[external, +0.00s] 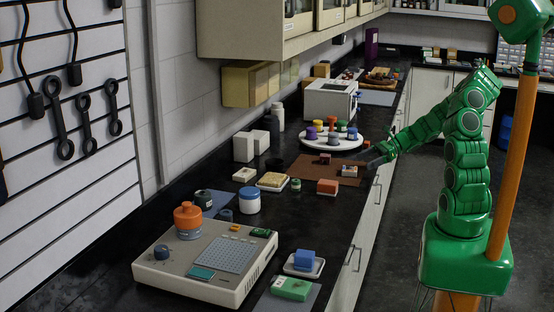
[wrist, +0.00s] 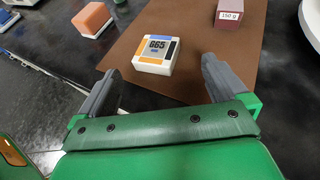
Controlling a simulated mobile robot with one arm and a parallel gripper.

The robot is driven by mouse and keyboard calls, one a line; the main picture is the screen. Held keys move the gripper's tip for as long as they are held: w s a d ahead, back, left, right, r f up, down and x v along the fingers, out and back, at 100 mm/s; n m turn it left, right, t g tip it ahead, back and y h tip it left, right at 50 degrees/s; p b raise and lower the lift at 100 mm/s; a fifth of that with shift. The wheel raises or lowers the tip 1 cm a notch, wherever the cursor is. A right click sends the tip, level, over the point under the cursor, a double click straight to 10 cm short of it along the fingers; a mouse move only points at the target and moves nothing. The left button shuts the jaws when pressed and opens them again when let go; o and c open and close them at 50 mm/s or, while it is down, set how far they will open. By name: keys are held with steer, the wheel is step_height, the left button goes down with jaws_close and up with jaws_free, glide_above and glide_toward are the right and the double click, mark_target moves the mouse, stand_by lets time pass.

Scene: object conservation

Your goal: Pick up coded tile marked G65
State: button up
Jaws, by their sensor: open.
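The coded tile marked G65 (wrist: 156,54) is a white block with orange, black and blue patches on its top. It lies on a brown mat (wrist: 199,75) in the wrist view. In the external view the tile (external: 348,171) is small, near the mat's right edge. My gripper (wrist: 160,78) is open and empty, with its grey fingers apart. The tile lies ahead of the fingertips, roughly between their lines, and I see no finger touching it. In the external view my gripper (external: 375,158) is just right of the tile, over the counter edge.
An orange-topped block (wrist: 93,19) lies left of the mat. A dark red block marked 150 g (wrist: 230,14) stands at the mat's far side. A white round tray (external: 313,143) with several coloured jars stands behind. The mat around the tile is clear.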

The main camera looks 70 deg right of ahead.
mark_target(352, 168)
steer(key=x, duration=0.5)
steer(key=shift+s+a, duration=0.15)
steer(key=shift+a, duration=0.2)
steer(key=shift+x, duration=0.9)
steer(key=shift+d, duration=0.1)
steer(key=shift+c, duration=0.5)
